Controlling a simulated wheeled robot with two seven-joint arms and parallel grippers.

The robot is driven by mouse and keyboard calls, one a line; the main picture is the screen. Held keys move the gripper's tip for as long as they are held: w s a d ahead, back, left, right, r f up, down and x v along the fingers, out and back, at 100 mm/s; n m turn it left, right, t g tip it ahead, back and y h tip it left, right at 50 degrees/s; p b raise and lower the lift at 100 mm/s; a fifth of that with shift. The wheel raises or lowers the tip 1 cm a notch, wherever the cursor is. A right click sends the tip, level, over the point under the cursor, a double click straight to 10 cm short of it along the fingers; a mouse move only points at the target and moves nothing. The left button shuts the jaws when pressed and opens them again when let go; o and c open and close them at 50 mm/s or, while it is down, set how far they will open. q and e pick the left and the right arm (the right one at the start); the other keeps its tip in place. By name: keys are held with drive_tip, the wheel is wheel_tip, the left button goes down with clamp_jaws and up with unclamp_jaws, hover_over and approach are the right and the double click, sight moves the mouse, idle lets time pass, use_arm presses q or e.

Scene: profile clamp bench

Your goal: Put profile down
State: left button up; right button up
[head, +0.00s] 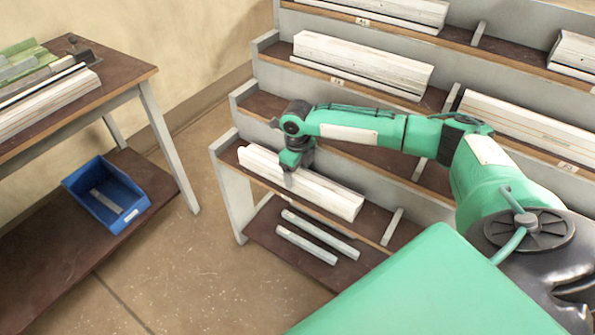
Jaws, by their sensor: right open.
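A long white profile (325,193) lies lengthwise on the lowest tilted tier of the grey rack (228,190), left of a small divider. My right gripper (288,180) points down at the profile's left half, at its upper face. The right jaws are open, though the fingertips are small and partly hidden against the profile. My green right arm reaches in from the right across the rack. My left gripper is not in view.
More white profiles (365,62) lie on the upper tiers. Two grey bars (305,243) lie on the board below. At left stands a bench (120,72) with green and white profiles; a blue bin (100,180) sits on its lower shelf. Floor between is clear.

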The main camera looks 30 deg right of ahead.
wheel_tip(320, 180, up, 4)
drive_tip(key=shift+w+r+p, duration=0.1)
drive_tip(key=shift+r+p, duration=0.05)
drive_tip(key=shift+p, duration=0.2)
wheel_tip(320, 180, up, 6)
drive_tip(key=s+a+f+m+t+y, duration=0.1)
drive_tip(key=s+a+f+m, duration=0.5)
drive_tip(key=a+f+m, duration=0.3)
drive_tip(key=s+a+f+m+t+y, duration=0.1)
drive_tip(key=s+a+f+m+y, duration=0.1)
drive_tip(key=s+a+f+m, duration=0.65)
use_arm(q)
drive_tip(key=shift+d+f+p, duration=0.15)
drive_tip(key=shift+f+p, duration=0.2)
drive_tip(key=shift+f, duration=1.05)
use_arm(e)
drive_tip(key=s+d+f+m+h, duration=0.1)
drive_tip(key=s+f+m, duration=0.2)
drive_tip(key=s+m, duration=0.4)
drive_tip(key=s+d+f+m+t+h, duration=0.1)
drive_tip(key=s+f+m, duration=0.2)
drive_tip(key=s+m, duration=0.5)
drive_tip(key=shift+s+f+m, duration=0.2)
drive_tip(key=shift+s+m, duration=0.05)
drive_tip(key=shift+m, duration=2.8)
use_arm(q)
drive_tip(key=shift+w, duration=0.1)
